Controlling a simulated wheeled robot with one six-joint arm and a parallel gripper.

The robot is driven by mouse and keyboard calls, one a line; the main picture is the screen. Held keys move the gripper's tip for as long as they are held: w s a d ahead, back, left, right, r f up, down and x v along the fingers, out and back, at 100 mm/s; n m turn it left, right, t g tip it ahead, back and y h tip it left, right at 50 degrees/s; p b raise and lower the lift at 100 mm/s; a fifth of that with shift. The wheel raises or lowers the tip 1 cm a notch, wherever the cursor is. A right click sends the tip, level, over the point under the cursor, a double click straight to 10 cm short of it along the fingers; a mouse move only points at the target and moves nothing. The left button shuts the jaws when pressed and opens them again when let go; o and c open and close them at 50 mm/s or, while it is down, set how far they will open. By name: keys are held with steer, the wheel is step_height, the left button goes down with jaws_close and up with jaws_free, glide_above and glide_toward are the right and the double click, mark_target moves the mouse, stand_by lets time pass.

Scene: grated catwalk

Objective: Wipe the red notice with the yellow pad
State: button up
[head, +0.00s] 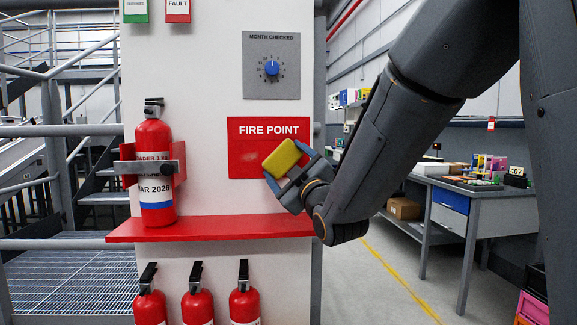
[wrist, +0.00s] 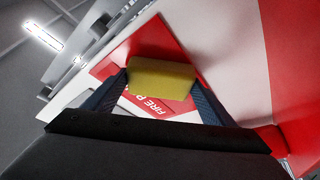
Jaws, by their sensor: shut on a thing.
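The red notice (head: 245,160) reads FIRE POINT in white and is fixed to the white panel. In the wrist view the notice (wrist: 118,62) shows behind the pad, with part of its lettering visible. The yellow pad (head: 281,157) is in front of the notice's right part, tilted. My gripper (head: 287,172) is shut on the pad, which also shows between the blue fingers in the wrist view (wrist: 160,78). The pad hides some of the notice. I cannot tell whether the pad touches its face.
A red shelf (head: 210,228) juts out below the notice. A fire extinguisher (head: 155,165) stands left of it in a bracket, and several more (head: 198,303) are below the shelf. A blue-knobbed dial (head: 271,66) is above. A workbench (head: 450,200) stands at right.

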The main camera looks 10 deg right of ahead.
steer(key=shift+w+a+b, duration=0.1)
steer(key=shift+a+b, duration=0.55)
steer(key=shift+a, duration=2.9)
steer(key=shift+a, duration=0.1)
steer(key=shift+w+a, duration=0.1)
steer(key=shift+a, duration=1.7)
steer(key=s, duration=0.6)
steer(key=shift+p, duration=0.3)
steer(key=s, duration=0.3)
steer(key=shift+a, duration=0.1)
